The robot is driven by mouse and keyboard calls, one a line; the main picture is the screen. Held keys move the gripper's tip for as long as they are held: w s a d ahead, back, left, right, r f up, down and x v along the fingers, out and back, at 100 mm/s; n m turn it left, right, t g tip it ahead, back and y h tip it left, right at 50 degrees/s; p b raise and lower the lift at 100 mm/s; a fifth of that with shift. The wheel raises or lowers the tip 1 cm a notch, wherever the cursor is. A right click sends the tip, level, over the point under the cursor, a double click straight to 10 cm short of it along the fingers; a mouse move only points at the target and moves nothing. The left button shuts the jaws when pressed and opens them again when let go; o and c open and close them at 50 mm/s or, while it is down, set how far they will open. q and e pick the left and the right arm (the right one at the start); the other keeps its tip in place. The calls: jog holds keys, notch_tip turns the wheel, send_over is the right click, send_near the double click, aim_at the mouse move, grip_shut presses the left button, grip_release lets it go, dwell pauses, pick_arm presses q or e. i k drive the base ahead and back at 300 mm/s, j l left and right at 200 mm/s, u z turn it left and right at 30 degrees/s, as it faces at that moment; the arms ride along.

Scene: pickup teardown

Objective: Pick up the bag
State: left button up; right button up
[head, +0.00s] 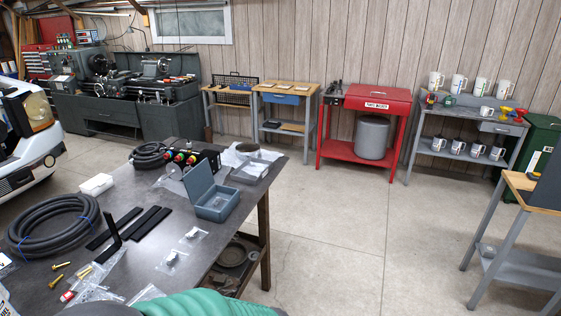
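Several clear plastic bags lie on the dark workbench (225,240). One small bag (171,262) with a dark part in it lies near the front middle of the bench. Another small bag (193,235) lies just behind it, near the right edge. More crumpled clear plastic (95,289) lies at the front left beside brass fittings. A larger clear bag (238,156) lies at the far end behind the blue-grey box. I cannot tell which bag the task means. Neither of my grippers is in view.
The bench also holds a coiled black hose (52,226), black bars (150,222), an open blue-grey box (213,200) and a white box (97,184). A green ribbed shape (205,303) covers the bottom edge. Open floor (350,235) lies to the right.

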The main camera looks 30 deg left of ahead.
aim_at(219, 202)
jog(key=i+j+u, duration=0.15)
jog(key=i+u, duration=0.25)
jog(key=i+j+u, duration=0.1)
jog(key=i+u, duration=0.2)
jog(key=u, duration=0.15)
jog(key=i+l+u, duration=0.1)
jog(key=i+u, duration=0.3)
jog(key=i+l+u, duration=0.15)
jog(key=i+u, duration=0.15)
jog(key=u, duration=0.15)
jog(key=i+l+u, duration=0.4)
jog(key=k+j, duration=0.1)
